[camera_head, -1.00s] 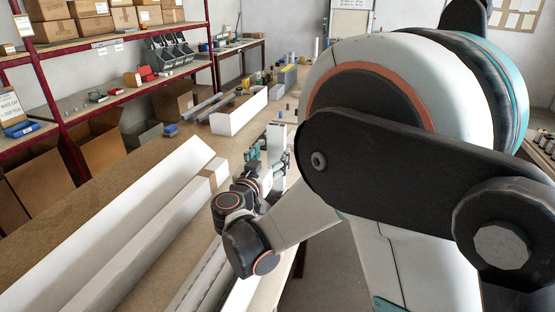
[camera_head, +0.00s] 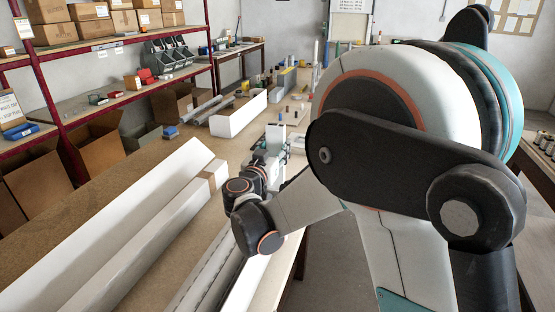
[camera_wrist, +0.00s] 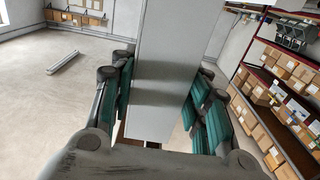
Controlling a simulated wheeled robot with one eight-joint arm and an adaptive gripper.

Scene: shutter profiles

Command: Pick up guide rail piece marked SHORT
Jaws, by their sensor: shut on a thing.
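My gripper (camera_wrist: 165,98) is shut on a flat, pale grey piece (camera_wrist: 172,60). Its teal-padded fingers stand on either side of the piece in the wrist view. The piece runs up out of the top of that view, and no marking on it can be read. In the head view my gripper (camera_head: 284,146) is small and partly hidden by my own wrist. The held piece (camera_head: 275,134) shows there as a pale upright shape above the bench.
A long workbench (camera_head: 150,160) bears long white profiles or cartons (camera_head: 110,235) in front and an open white box (camera_head: 240,113) farther back. Red-framed shelves (camera_head: 115,97) with cartons stand at the left. Bare floor (camera_head: 318,265) lies right of the bench.

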